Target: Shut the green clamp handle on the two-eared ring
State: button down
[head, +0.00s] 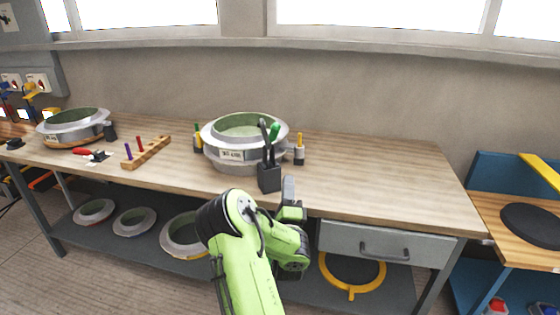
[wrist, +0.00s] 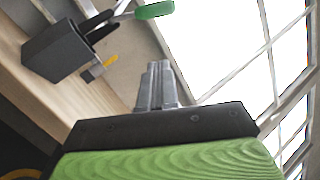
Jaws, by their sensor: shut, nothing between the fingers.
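The grey ring mould (head: 230,155) with a pale green inside sits on the bench, a white label on its front. A dark clamp block (head: 269,180) stands at its front right, and also shows in the wrist view (wrist: 58,52). The clamp's green handle (head: 275,131) points up above the block; in the wrist view the green handle (wrist: 154,10) is at the top edge. My gripper (head: 289,188) is just right of the block, apart from it. Its fingers (wrist: 158,85) are together and empty, below the handle in the wrist view.
A yellow-handled clamp (head: 299,152) is at the ring's right, another small clamp (head: 198,140) at its left. A second ring mould (head: 75,128) and a wooden peg rack (head: 147,153) stand left. The bench top (head: 380,175) is clear to the right.

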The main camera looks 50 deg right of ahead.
aim_at(272, 138)
jog(key=w+a+p+x, duration=0.1)
jog(key=x, duration=0.5)
jog(key=w+p+x, duration=0.1)
jog(key=p+x, duration=0.1)
jog(key=x, duration=0.4)
jog(key=shift+a+r, duration=0.2)
jog(key=shift+r, duration=0.3)
jog(key=shift+w, duration=0.1)
jog(key=shift+r+p, duration=0.15)
jog(key=shift+p, duration=0.3)
